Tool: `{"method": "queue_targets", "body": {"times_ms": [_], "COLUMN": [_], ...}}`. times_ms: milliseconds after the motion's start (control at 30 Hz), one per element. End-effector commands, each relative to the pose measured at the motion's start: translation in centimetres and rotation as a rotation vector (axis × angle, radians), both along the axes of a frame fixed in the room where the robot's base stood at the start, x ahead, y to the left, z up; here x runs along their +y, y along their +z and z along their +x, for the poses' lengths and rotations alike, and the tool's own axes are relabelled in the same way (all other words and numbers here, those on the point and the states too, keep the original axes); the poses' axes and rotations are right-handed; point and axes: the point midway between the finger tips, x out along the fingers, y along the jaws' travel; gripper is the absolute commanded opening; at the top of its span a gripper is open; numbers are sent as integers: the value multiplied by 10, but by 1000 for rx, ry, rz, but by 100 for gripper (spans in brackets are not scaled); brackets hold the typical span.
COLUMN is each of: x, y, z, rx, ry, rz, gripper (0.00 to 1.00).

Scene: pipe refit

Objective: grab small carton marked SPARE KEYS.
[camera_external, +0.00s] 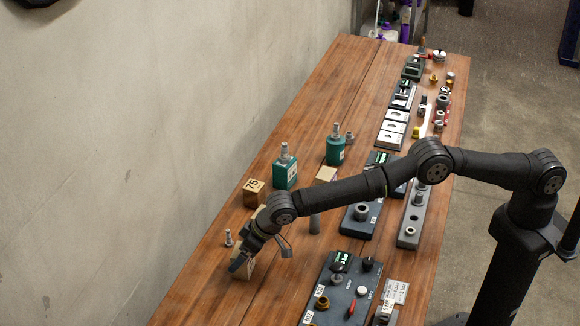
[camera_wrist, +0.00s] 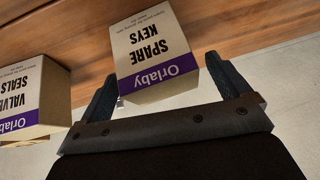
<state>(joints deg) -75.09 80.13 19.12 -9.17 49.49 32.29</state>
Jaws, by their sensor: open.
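The small carton marked SPARE KEYS (camera_wrist: 151,48) is cream with a purple Orlaby band. It shows upside down in the wrist view, between the two fingers of my gripper (camera_wrist: 161,72). The fingers are open, one on each side of it; I cannot tell whether either touches it. In the external view my gripper (camera_external: 243,262) is low over the near left part of the table, and a pale carton (camera_external: 246,270) shows partly behind it. That carton's label cannot be read there.
A similar carton marked VALVE SEALS (camera_wrist: 32,98) stands to the left in the wrist view. On the wooden table (camera_external: 205,285) are a wooden block marked 75 (camera_external: 254,192), teal bottles (camera_external: 285,170) and a small metal fitting (camera_external: 228,238). Grey fixture panels (camera_external: 340,292) line the right side.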

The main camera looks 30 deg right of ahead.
Motion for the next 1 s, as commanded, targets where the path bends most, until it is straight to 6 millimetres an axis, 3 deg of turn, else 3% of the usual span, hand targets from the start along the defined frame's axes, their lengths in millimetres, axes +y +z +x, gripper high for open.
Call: {"method": "queue_targets", "body": {"times_ms": [67, 333, 633, 700, 733, 1000], "x": [0, 0, 0, 0, 0, -2], "y": [0, 0, 2, 5, 7, 46], "z": [0, 0, 0, 0, 0, 3], "rx": [0, 0, 1, 0, 0, 0], "ry": [0, 0, 1, 0, 0, -2], "rz": [0, 0, 1, 1, 1, 1], "gripper": [94, 44, 44, 32, 32, 32]}}
